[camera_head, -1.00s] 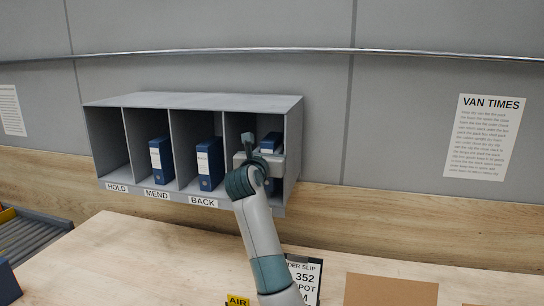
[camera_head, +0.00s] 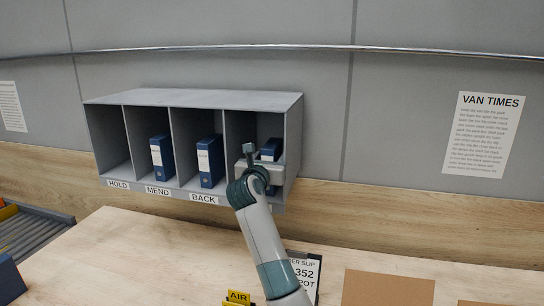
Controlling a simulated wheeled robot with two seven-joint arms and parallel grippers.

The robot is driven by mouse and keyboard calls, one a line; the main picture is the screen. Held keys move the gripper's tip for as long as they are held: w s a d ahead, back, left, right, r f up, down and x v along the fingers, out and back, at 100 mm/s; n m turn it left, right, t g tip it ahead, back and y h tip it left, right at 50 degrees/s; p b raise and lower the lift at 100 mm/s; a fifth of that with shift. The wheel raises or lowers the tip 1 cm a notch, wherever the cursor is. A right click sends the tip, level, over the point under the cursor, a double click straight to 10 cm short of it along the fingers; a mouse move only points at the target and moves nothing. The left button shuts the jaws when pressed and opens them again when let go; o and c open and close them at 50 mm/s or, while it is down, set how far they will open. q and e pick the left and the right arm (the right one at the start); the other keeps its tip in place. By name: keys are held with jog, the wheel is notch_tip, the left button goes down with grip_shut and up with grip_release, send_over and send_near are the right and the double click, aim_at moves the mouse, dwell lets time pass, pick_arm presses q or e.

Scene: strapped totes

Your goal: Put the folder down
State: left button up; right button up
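A blue folder (camera_head: 271,150) stands in the rightmost compartment of the grey shelf (camera_head: 195,99). Its top shows above my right gripper (camera_head: 256,163), and a little blue shows below. My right gripper is at the front of that compartment, before the folder. One fingertip shows left of the folder, with a small gap in the picture between them. The other finger is not clear, so I cannot tell whether the grip is closed. My wrist hides the folder's middle and any label under this compartment. My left gripper is out of view.
Blue folders stand in the MEND compartment (camera_head: 161,157) and BACK compartment (camera_head: 209,161). The HOLD compartment (camera_head: 110,150) is empty. An order slip (camera_head: 305,272), a yellow AIR sign (camera_head: 238,297) and brown cardboard (camera_head: 388,288) are on the table. The table's left middle is clear.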

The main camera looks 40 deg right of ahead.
jog(key=shift+r, duration=0.2)
jog(key=shift+s+a+f, duration=0.1)
jog(key=shift+s+a, duration=0.25)
jog(key=shift+a, duration=0.05)
jog(key=b+v, duration=0.4)
jog(key=v, duration=0.7)
dwell(1.0)
dwell(0.5)
